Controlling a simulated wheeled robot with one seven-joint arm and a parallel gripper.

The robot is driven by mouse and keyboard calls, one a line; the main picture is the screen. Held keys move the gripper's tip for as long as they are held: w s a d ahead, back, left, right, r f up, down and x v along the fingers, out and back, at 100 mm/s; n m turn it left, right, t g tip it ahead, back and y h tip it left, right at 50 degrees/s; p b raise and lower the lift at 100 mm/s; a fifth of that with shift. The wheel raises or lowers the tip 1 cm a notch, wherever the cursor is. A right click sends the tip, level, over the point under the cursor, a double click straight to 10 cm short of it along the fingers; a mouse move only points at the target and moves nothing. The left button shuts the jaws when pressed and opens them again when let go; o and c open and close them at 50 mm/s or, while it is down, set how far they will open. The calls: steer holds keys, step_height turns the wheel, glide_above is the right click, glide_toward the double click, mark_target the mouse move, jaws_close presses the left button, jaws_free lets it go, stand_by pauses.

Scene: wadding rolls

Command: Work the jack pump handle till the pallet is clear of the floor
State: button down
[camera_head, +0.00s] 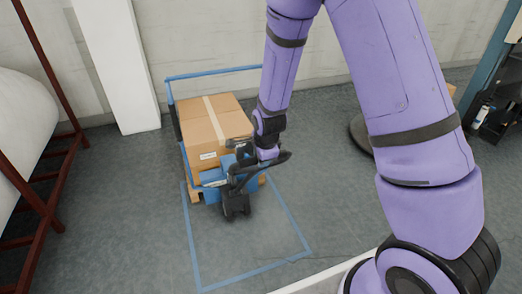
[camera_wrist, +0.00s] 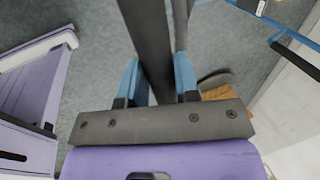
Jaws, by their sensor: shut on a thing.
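The pallet jack (camera_head: 236,205) stands at the near end of the load, with a dark base and blue parts. Its dark pump handle (camera_head: 275,161) slants up to the right; in the wrist view the handle (camera_wrist: 147,30) is a thick dark bar. My gripper (camera_head: 266,152) is shut on this bar, and its blue fingers (camera_wrist: 157,78) lie on either side of it. The wooden pallet (camera_head: 195,197) shows only as a small piece under the cardboard boxes (camera_head: 208,125). Any gap between pallet and floor is too small to make out.
Blue lines (camera_head: 196,250) mark a rectangle on the grey floor. A blue bar (camera_head: 215,72) runs behind the boxes. A dark red rack (camera_head: 52,185) with a white roll (camera_head: 22,118) stands left. A white pillar (camera_head: 120,65) stands by the wall. Floor between rack and boxes is clear.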

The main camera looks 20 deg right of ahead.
steer(key=shift+s+f, duration=0.3)
steer(key=shift+s, duration=0.1)
steer(key=shift+w, duration=0.1)
steer(key=c, duration=0.8)
jaws_free()
steer(key=shift+r, duration=0.1)
steer(key=shift+c, duration=0.2)
steer(key=shift+w+r, duration=0.1)
steer(key=v, duration=1)
steer(key=shift+r, duration=0.3)
